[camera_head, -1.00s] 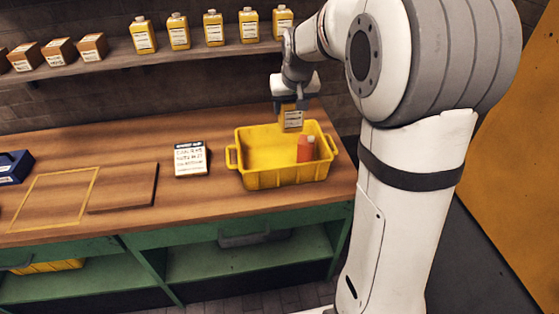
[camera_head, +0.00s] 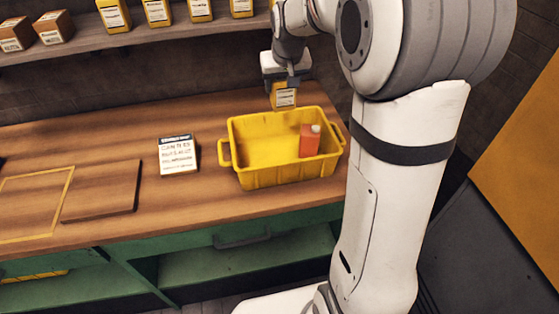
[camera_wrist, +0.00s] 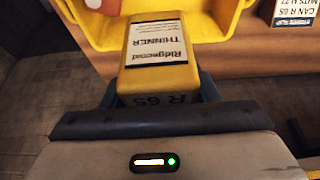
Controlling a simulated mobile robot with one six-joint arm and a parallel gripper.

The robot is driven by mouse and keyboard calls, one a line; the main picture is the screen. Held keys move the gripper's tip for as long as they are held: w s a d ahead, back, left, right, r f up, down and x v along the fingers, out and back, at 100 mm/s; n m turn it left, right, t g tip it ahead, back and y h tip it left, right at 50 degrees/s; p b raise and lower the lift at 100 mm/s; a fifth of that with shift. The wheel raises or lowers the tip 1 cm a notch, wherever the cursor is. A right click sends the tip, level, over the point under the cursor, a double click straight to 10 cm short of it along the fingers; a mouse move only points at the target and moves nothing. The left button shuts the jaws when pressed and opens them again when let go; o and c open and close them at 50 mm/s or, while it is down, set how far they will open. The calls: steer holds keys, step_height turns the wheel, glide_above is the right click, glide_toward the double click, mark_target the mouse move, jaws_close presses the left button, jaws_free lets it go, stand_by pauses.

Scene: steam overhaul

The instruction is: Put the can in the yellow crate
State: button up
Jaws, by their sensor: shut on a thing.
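The yellow crate (camera_head: 262,179) stands on the wooden bench. A red-orange container with a pale cap (camera_head: 309,141) is inside it, toward the right. My gripper (camera_head: 283,85) is shut on a yellow can (camera_head: 285,97) with a white label, held up at the crate's back side. The crate (camera_wrist: 215,20) shows beyond the can there. The can's underside and its exact height above the crate rim cannot be told.
A white printed card (camera_head: 177,155) stands left of the crate. A flat brown board (camera_head: 102,190) and a yellow outlined square (camera_head: 35,205) lie further left. A shelf (camera_head: 130,40) along the wall holds several yellow cans and brown boxes.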

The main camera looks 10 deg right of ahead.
steer(key=b, duration=0.6)
glide_above(281, 156)
step_height(281, 156, down, 17)
steer(key=shift+s+f, duration=0.1)
steer(key=shift+f, duration=1.9)
steer(key=shift+f, duration=0.2)
steer(key=o, duration=0.9)
